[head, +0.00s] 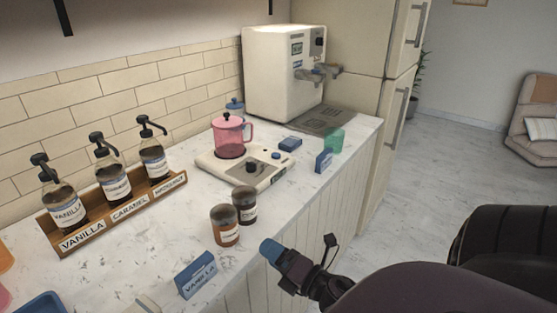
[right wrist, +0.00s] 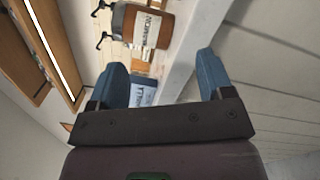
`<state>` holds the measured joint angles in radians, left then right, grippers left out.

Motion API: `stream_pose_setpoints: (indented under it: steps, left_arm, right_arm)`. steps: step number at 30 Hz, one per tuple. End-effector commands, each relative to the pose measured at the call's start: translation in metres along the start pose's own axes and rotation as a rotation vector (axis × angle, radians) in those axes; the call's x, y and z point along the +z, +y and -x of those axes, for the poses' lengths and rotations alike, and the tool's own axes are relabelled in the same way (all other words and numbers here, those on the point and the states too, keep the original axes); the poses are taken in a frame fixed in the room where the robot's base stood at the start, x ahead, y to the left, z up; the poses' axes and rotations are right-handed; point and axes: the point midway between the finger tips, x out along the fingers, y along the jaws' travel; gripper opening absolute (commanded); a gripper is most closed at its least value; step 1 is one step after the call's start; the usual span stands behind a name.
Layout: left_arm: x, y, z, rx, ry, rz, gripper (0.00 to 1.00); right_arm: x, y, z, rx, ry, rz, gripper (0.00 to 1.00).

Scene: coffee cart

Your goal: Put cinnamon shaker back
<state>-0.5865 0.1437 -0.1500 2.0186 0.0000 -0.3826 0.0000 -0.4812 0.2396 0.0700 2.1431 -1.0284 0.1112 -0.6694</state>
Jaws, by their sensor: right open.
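The cinnamon shaker (head: 224,226), an orange-brown jar with a dark lid and pale label, stands upright near the counter's front edge. It also shows in the right wrist view (right wrist: 147,27), beyond my fingertips. A darker shaker (head: 244,206) stands right behind it. My right gripper (head: 272,250) is at the counter's front edge, to the right of the cinnamon shaker and apart from it. In the right wrist view its blue fingers (right wrist: 160,75) are spread wide with nothing held between them. My left gripper is not in view.
A blue vanilla card (head: 196,275) stands nearer me on the counter (head: 150,250). A wooden rack (head: 125,215) holds the syrup bottles. A scale (head: 245,172) with a pink pitcher (head: 228,138), a green cup (head: 334,140) and a coffee machine (head: 285,75) stand farther back.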

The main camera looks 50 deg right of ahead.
Motion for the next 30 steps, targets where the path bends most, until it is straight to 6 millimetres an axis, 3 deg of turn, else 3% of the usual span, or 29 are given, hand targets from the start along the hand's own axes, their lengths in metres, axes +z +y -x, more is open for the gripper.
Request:
stream_pose_setpoints:
  steps: [8, 15, 21, 30]
  left_arm:
    - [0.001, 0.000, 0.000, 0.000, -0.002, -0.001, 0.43]
    - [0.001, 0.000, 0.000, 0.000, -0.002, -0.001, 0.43]
    - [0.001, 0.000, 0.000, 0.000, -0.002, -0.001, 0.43]
    - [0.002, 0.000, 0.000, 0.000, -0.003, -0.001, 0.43]
  right_arm:
    - [-0.045, -0.065, 0.029, -0.250, -0.169, -0.892, 0.74]
    - [-0.107, -0.111, 0.066, -0.502, -0.347, -1.551, 0.74]
    - [-0.137, -0.123, 0.082, -0.616, -0.431, -1.797, 0.74]
    - [-0.141, -0.124, 0.084, -0.629, -0.441, -1.826, 0.74]
